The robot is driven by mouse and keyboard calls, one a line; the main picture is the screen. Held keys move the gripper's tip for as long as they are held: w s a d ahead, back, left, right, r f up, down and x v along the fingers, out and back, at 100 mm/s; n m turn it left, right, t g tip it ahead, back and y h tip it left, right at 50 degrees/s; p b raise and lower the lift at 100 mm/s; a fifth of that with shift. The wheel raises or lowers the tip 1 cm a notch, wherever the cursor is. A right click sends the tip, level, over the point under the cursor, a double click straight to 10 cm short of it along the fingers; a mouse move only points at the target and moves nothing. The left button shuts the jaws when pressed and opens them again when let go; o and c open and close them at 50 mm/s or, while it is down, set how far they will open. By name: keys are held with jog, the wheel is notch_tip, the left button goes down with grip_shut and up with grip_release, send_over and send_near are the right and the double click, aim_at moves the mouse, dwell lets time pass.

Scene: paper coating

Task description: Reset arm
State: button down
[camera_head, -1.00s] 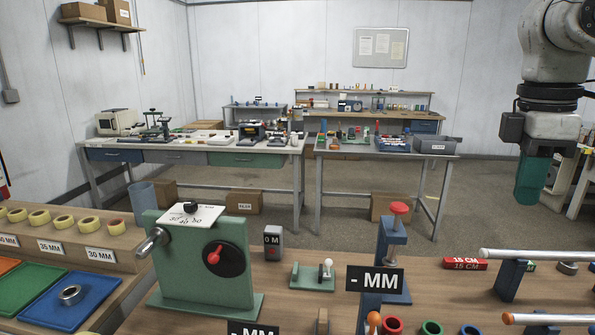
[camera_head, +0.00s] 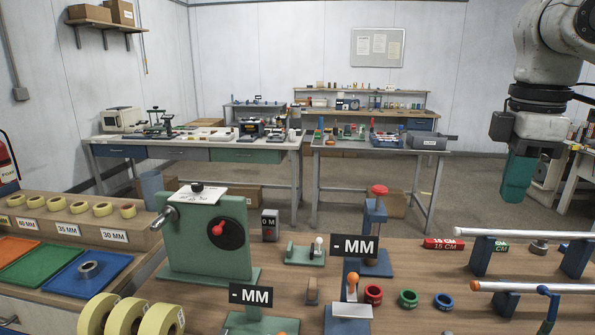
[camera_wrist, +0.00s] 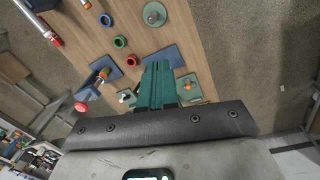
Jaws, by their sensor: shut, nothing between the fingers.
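My arm hangs at the upper right of the head view. My gripper (camera_head: 517,178) is teal and points down, apart from the bench and everything on it. In the wrist view my gripper (camera_wrist: 157,88) also shows, with its fingers together and nothing between them. Below it in that view lies the wooden bench top (camera_wrist: 120,22) with its fixtures.
The near bench holds a green cranked fixture (camera_head: 207,240), a blue stand with a red knob (camera_head: 377,232), metal rods (camera_head: 525,234), coloured rings (camera_head: 408,298) and tape rolls (camera_head: 160,320). Tables (camera_head: 225,153) stand farther back. Open floor (camera_head: 345,195) lies between.

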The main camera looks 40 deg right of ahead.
jog(key=w+a+f+n+t+y, duration=0.1)
jog(key=w+a+f+t+y, duration=0.2)
jog(key=w, duration=0.6)
jog(key=w+a+f+t+y, duration=0.15)
jog(key=w+a+t, duration=0.3)
jog(key=w, duration=0.55)
jog(key=w+a+f+m+t+y, duration=0.1)
jog(key=w+a+f+m, duration=0.15)
jog(key=a+f, duration=0.45)
jog(key=w+a+f+m, duration=0.1)
jog(key=w+a+f, duration=0.2)
jog(key=f, duration=0.7)
jog(key=s+a+f+m+g+h, duration=0.15)
jog(key=s+a+f, duration=0.3)
jog(key=f, duration=0.55)
jog(key=s+a+f+m+g, duration=0.15)
jog(key=s+a+f, duration=0.35)
jog(key=f, duration=0.5)
jog(key=s+d+f+g+h, duration=0.1)
jog(key=s+f+g+h, duration=0.1)
jog(key=s+f, duration=0.5)
jog(key=s+d+f+g+h, duration=0.1)
jog(key=s+d+f+g, duration=0.15)
jog(key=s, duration=0.75)
notch_tip(320, 180, down, 9)
jog(key=b, duration=0.9)
jog(key=shift+a, duration=0.45)
